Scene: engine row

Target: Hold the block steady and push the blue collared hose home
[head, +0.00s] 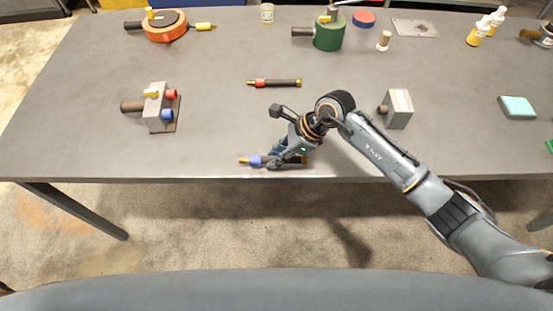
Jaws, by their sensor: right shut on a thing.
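The grey block (154,100) stands on its base plate at the left of the table, with a red port and a blue port on its right side and a yellow part on top. The blue collared hose (254,161) lies level near the table's front edge, its blue collar and brass tip pointing left. My right gripper (277,160) is shut on the hose just right of the collar and hides part of it. The red collared hose (275,83) lies loose on the table further back. My left gripper is not in view.
An orange round unit (164,26) and a green cylinder (329,32) stand at the back. A small grey box (398,109) stands right of my right gripper, and a light blue pad (517,107) lies at the right. The table between block and hose is clear.

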